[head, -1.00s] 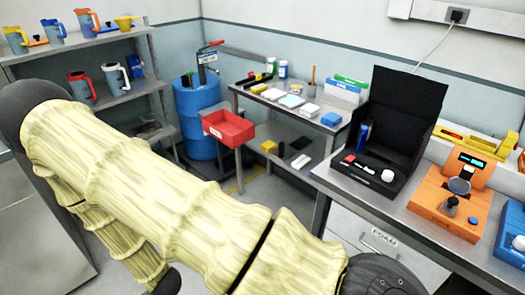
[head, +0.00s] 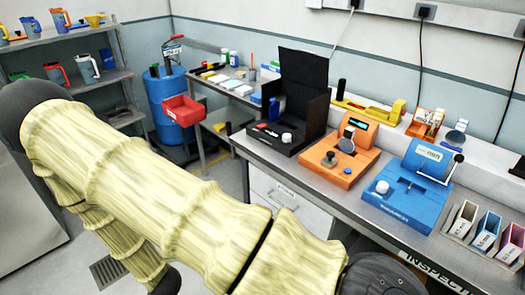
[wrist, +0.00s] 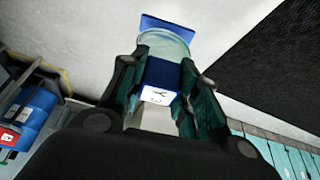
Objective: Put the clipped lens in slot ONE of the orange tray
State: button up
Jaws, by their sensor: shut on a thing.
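In the wrist view my gripper (wrist: 160,88) is shut on the clipped lens: a round clear lens (wrist: 165,45) shows in a blue clip (wrist: 162,74) with a white label between the fingers. A blue edge shows beyond the lens. In the head view the gripper is out of sight; only my arm shows. A small orange holder (head: 420,132) with white labelled parts stands at the back of the bench on the right. I cannot tell whether it is the orange tray, and no slot ONE can be read.
A red bin (head: 183,110) sits farther back. Bare bench lies along the front edge.

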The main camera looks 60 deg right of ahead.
aim_at(413, 130)
jog(key=k, duration=0.25)
jog(key=z, duration=2.1)
